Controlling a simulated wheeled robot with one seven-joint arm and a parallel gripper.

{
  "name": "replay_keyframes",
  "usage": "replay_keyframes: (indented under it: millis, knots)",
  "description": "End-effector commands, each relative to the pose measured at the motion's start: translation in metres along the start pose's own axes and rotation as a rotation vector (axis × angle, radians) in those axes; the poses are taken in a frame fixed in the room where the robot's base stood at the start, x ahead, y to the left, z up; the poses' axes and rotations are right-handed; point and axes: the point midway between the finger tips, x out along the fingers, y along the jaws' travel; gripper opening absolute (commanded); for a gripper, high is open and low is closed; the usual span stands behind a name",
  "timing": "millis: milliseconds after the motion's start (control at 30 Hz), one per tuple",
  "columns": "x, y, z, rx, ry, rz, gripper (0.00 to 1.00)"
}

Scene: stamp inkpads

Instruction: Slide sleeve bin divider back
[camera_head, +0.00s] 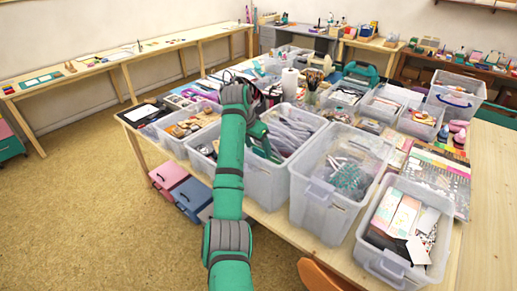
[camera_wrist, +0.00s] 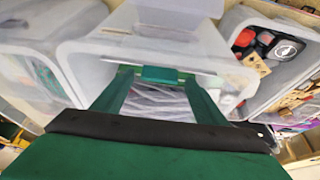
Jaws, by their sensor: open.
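The sleeve bin (camera_head: 272,185) is a clear plastic bin on the front of the table, holding many translucent sleeves (camera_head: 296,128). In the wrist view the bin (camera_wrist: 85,60) fills the middle, with sleeves (camera_wrist: 158,100) lying inside. My gripper (camera_head: 266,147) reaches down into the left part of this bin. Its two green fingers (camera_wrist: 157,76) are apart, over the bin's opening. A small green block shows between the fingertips; I cannot tell whether it is part of the divider. A pale translucent panel (camera_wrist: 165,45) stands just beyond; it may be the divider or the bin wall.
A clear bin with a dark green mesh-like item (camera_head: 348,178) stands close on the right, and a bin of cards (camera_head: 405,215) beyond it. A bin of stamps (camera_wrist: 265,50) also adjoins in the wrist view.

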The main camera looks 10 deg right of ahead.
Motion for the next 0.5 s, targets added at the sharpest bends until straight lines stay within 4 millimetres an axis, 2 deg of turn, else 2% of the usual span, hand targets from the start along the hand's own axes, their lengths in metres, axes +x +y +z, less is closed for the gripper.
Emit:
replay_keyframes:
  millis: [300, 500]
  knots:
    - [-0.06, 0.0, -0.001, 0.002, 0.002, -0.002, 0.66]
    - [-0.086, -0.002, 0.001, -0.001, 0.002, -0.003, 0.66]
